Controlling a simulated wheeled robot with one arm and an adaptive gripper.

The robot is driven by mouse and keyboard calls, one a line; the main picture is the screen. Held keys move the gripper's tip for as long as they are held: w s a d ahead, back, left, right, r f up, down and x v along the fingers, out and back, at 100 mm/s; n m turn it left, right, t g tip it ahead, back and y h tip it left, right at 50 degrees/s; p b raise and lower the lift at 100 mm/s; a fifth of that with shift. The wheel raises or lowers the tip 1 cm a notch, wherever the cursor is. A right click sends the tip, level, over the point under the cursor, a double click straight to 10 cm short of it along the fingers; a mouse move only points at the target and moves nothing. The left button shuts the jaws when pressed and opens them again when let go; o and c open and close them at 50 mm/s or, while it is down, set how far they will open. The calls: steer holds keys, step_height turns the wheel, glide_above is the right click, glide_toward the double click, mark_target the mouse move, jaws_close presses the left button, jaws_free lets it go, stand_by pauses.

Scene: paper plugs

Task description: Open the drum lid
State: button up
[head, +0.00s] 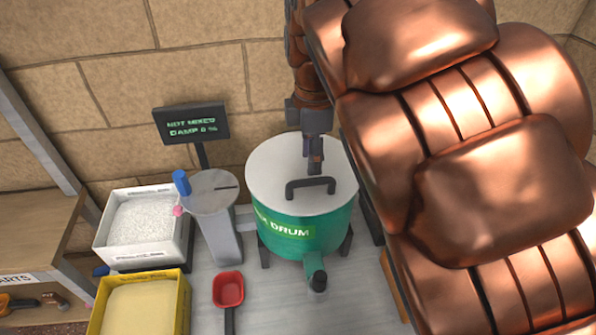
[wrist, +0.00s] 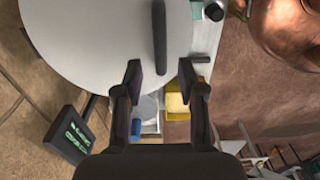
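The green drum (head: 290,240) stands on the grey surface in the head view, with its pale round lid (head: 268,165) lying flat on top. A dark bar handle (head: 311,185) rises from the lid near its front. My gripper (head: 315,165) is above the lid, just behind the handle in that view. In the wrist view my gripper (wrist: 160,80) is open, its two dark fingers apart with nothing between them. The handle (wrist: 159,38) lies beyond the fingertips, roughly in line with the gap, over the lid (wrist: 95,45). No contact with the handle is visible.
A sign (head: 192,123) reads "NOT MIXED DAMP 0 %". Left of the drum are a grey post (head: 222,235) with a blue knob, a white bin (head: 183,240), a yellow bin (head: 183,305) and a red scoop (head: 228,289). My copper-coloured arm fills the right side.

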mark_target(311, 180)
steer(key=shift+f, duration=0.8)
steer(key=shift+f+b, duration=2.15)
steer(key=shift+f, duration=0.35)
jaws_close()
